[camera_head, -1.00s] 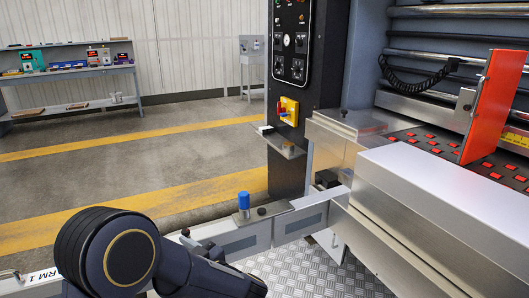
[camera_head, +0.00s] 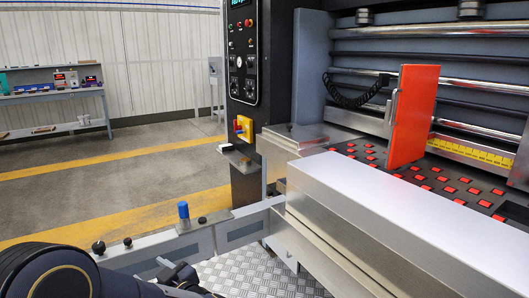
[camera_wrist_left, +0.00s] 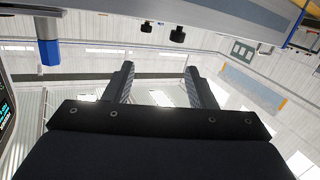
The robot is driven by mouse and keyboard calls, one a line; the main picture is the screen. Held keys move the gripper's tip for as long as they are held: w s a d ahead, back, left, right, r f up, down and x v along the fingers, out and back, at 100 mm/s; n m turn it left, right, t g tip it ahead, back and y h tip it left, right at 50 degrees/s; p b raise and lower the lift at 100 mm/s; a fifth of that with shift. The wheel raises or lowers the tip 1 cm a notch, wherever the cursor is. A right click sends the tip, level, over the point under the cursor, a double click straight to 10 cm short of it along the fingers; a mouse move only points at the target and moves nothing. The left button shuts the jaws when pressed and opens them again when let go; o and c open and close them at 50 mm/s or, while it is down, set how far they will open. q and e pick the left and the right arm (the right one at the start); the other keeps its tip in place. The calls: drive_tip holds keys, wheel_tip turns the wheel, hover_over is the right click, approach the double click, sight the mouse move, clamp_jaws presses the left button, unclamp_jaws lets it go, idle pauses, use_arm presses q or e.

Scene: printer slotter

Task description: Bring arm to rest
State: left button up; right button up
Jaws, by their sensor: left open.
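My left arm (camera_head: 50,272) comes in at the bottom left corner of the head view, dark with a gold ring on its joint. My left gripper (camera_head: 178,272) is small and partly hidden there, low in front of the grey rail. In the left wrist view the two fingers of my left gripper (camera_wrist_left: 159,72) stand apart, with nothing between them. My right gripper is in neither view.
A grey rail (camera_head: 155,250) with a blue-topped post (camera_head: 183,212) lies just beyond the gripper. The printer's metal cover (camera_head: 375,190) and an orange-red plate (camera_head: 413,115) are on the right. A control panel (camera_head: 242,50) stands behind. Open floor (camera_head: 110,178) lies beyond the rail.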

use_arm(q)
wheel_tip(320, 180, up, 4)
drive_tip(key=w+d+m+t+h, duration=0.2)
drive_tip(key=m+t+h, duration=0.15)
drive_tip(key=h, duration=0.55)
drive_tip(key=s+d+r+m+h, duration=0.2)
drive_tip(key=s+d+m+h, duration=0.15)
drive_tip(key=s+h, duration=0.4)
drive_tip(key=s+f+m+g, duration=0.1)
drive_tip(key=s+f+g, duration=0.2)
drive_tip(key=s, duration=0.4)
drive_tip(key=s+f+m+g+h, duration=0.1)
drive_tip(key=s+f+g, duration=0.15)
drive_tip(key=s, duration=0.55)
drive_tip(key=s+f+m+g, duration=0.1)
drive_tip(key=s+f+g, duration=0.15)
drive_tip(key=s, duration=0.45)
wheel_tip(320, 180, up, 22)
drive_tip(key=p, duration=2.1)
drive_tip(key=shift+f+p, duration=0.25)
drive_tip(key=shift+p, duration=0.15)
drive_tip(key=shift+w, duration=0.1)
